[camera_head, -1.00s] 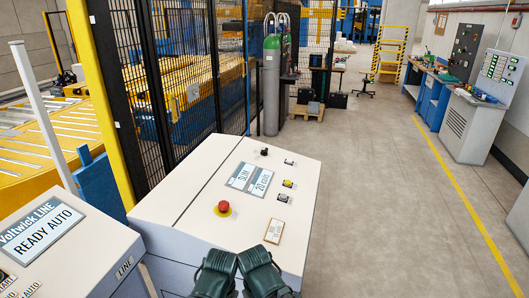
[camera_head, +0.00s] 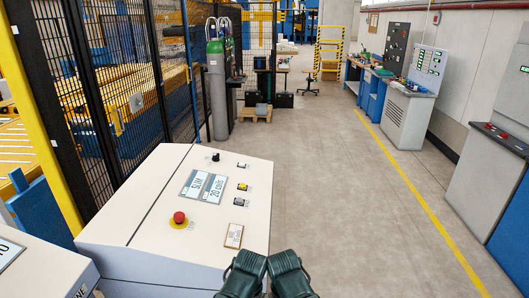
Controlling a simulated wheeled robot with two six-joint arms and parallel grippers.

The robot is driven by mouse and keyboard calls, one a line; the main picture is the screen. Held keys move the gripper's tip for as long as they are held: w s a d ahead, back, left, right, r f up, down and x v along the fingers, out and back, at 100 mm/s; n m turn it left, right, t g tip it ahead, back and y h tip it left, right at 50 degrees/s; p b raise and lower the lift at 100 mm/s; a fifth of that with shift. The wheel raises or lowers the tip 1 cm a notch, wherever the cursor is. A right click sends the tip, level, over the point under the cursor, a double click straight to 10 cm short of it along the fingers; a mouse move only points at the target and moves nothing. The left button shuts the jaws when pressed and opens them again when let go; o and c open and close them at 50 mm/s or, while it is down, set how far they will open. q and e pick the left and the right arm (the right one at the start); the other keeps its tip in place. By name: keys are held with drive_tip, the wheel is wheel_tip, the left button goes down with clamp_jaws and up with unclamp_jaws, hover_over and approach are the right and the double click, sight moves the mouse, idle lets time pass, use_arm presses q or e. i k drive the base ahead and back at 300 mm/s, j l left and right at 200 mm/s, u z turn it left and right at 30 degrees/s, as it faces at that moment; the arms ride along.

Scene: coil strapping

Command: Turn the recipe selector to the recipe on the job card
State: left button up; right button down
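A black selector knob (camera_head: 215,157) sits near the far edge of the pale console (camera_head: 125,226). Which way it points is too small to tell. The display (camera_head: 203,186) beside it reads "SLIM" and "20 coils". A small card with a tan border (camera_head: 233,236) lies on the console's near right part; its print is too small to read. Two dark parts of my arms show side by side at the bottom: my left gripper (camera_head: 242,274) and my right gripper (camera_head: 289,273). They are at the console's near right edge, well short of the knob. Their fingers cannot be made out.
A red emergency stop (camera_head: 179,218), a yellow button (camera_head: 242,187) and pale buttons share the console top. A mesh fence (camera_head: 90,90) stands left. Gas cylinders (camera_head: 217,90) stand behind. The floor (camera_head: 340,190) right of the console is clear, up to cabinets along the right wall.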

sight(216, 157)
drive_tip(key=i+z, duration=0.15)
drive_tip(key=z, duration=0.55)
drive_tip(key=i, duration=3.3)
drive_tip(key=i+u, duration=0.2)
drive_tip(key=u, duration=1.75)
